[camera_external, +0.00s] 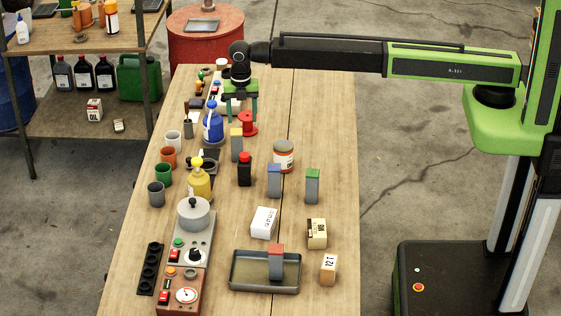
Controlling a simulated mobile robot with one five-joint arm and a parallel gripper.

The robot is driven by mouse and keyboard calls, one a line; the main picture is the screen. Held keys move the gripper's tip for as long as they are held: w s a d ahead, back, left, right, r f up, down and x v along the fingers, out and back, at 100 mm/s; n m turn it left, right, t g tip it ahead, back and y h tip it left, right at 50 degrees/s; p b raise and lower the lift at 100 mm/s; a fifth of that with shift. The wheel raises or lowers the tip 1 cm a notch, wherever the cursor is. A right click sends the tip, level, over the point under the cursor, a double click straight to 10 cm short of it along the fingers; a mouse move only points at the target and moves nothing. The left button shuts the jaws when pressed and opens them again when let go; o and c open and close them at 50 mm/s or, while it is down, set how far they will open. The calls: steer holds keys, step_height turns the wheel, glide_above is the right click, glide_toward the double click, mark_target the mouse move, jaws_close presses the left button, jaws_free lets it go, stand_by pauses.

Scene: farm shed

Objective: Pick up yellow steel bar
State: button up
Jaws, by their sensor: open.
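The yellow steel bar (236,147) is an upright grey block with a yellow top. Similar bars with a blue top (274,181), a green top (312,186) and a red top (275,262) stand nearer the camera.
A black bottle with a red cap (244,170) and a brown-labelled jar (284,156) stand close by. Cups (163,175) line the left side. A metal tray (236,284), a control box (185,290) and small boxes (264,222) are in front. The table's right strip is mostly clear.

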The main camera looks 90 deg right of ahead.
mark_target(237, 149)
steer(key=shift+w+d+r+p, duration=0.2)
steer(key=shift+w+r+p, duration=0.5)
steer(key=shift+w+r, duration=0.55)
step_height(237, 149, down, 18)
steer(key=b, duration=1.7)
steer(key=shift+s+r+b, duration=0.15)
steer(key=shift+r+b, duration=0.05)
steer(key=shift+b, duration=0.1)
steer(key=shift+r, duration=0.2)
jaws_close()
